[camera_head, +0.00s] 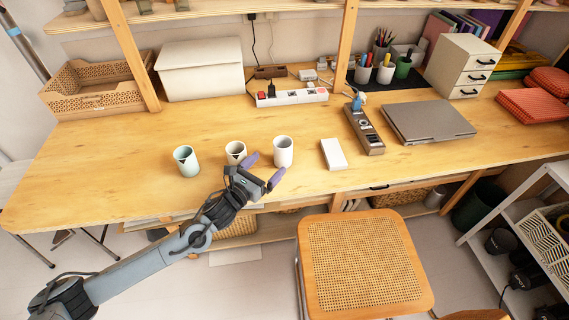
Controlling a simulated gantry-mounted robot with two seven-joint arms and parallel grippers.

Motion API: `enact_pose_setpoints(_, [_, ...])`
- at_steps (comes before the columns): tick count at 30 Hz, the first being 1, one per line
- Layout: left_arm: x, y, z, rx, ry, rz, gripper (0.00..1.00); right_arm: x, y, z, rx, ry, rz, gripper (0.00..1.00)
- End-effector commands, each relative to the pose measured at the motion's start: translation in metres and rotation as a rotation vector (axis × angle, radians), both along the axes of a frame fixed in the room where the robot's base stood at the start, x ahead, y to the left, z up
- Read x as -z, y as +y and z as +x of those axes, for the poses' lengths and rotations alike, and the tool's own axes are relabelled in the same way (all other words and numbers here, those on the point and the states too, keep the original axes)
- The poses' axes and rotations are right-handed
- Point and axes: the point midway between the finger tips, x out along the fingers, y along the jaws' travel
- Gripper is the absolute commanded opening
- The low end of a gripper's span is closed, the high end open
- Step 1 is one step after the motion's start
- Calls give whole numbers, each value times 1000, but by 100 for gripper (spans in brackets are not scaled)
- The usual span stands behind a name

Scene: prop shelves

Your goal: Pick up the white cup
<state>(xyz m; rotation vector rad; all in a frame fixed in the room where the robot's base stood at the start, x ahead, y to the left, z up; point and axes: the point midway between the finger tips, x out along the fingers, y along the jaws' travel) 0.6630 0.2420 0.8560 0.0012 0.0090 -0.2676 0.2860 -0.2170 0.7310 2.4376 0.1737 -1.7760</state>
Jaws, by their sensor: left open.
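The white cup (283,152) stands upright near the front edge of the wooden desk, the rightmost of three cups in a row. My left gripper (265,168) reaches in from the lower left, its purple-tipped fingers spread open and empty. It is just to the left and front of the white cup, with its fingers pointing towards the cup. I cannot tell whether a finger touches the cup. A cream cup (235,151) stands behind my gripper, its lower part partly hidden. My right gripper is not in view.
A mint cup (186,161) stands further left. A small white box (333,154) lies right of the white cup, then a power strip (365,130) and a closed laptop (429,121). A chair (366,262) stands in front.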

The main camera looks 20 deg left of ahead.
Motion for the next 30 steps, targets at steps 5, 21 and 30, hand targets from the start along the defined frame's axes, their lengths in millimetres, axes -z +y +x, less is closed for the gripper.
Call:
enact_pose_setpoints(5, [-2,-5,22,-1,-12,-3,96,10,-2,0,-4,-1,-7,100])
enact_pose_setpoints(21, [-2,-18,68,0,-11,-4,96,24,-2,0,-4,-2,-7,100])
enact_pose_setpoints(30, [-4,-27,101,-1,-10,-3,96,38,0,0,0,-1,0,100])
